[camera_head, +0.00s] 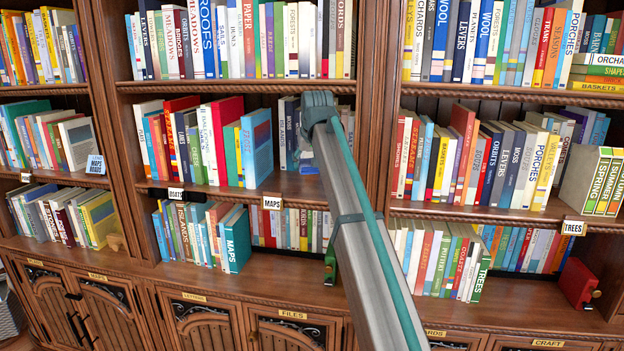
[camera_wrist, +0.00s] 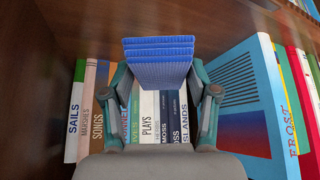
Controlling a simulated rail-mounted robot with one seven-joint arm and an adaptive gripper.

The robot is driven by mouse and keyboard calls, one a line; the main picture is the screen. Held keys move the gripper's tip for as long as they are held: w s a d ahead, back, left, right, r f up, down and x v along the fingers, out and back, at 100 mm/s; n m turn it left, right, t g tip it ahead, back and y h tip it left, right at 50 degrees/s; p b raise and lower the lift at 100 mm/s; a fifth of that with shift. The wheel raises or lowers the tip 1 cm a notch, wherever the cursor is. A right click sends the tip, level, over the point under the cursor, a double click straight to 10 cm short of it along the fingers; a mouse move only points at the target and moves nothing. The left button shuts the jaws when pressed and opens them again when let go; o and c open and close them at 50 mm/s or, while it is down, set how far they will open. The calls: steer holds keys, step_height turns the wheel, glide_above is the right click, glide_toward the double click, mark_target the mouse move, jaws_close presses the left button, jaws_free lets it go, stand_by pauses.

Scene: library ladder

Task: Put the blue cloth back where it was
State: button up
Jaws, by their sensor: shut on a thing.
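The blue cloth (camera_wrist: 158,62) is a folded stack of ribbed blue layers, seen in the wrist view between the two fingers of my gripper (camera_wrist: 160,80). My gripper is shut on it. In the head view my gripper (camera_head: 308,155) is at the middle shelf of the centre bookcase, in the gap right of a light blue book (camera_head: 257,148). I cannot tell whether the cloth touches the shelf board (camera_wrist: 190,18).
In the wrist view, upright books (camera_wrist: 147,118) stand behind the cloth. The light blue book (camera_wrist: 245,110) borders the gap at right, and a wooden upright (camera_wrist: 30,90) at left. A MAPS label (camera_head: 272,203) is on the shelf edge.

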mark_target(311, 189)
steer(key=shift+w+d+f+p, duration=0.2)
steer(key=shift+f+p, duration=0.1)
steer(key=shift+f, duration=0.55)
steer(key=shift+w+d+f+p, duration=0.15)
steer(key=shift+f+p, duration=0.1)
steer(key=shift+f, duration=0.6)
step_height(311, 189, down, 3)
steer(key=shift+s+p, duration=0.1)
steer(key=shift+p, duration=0.55)
steer(key=shift+w+d+f+p, duration=0.15)
steer(key=shift+w+p, duration=0.05)
steer(key=shift+p, duration=0.1)
steer(key=shift+f, duration=0.15)
steer(key=shift+f, duration=0.1)
steer(key=o, duration=1.1)
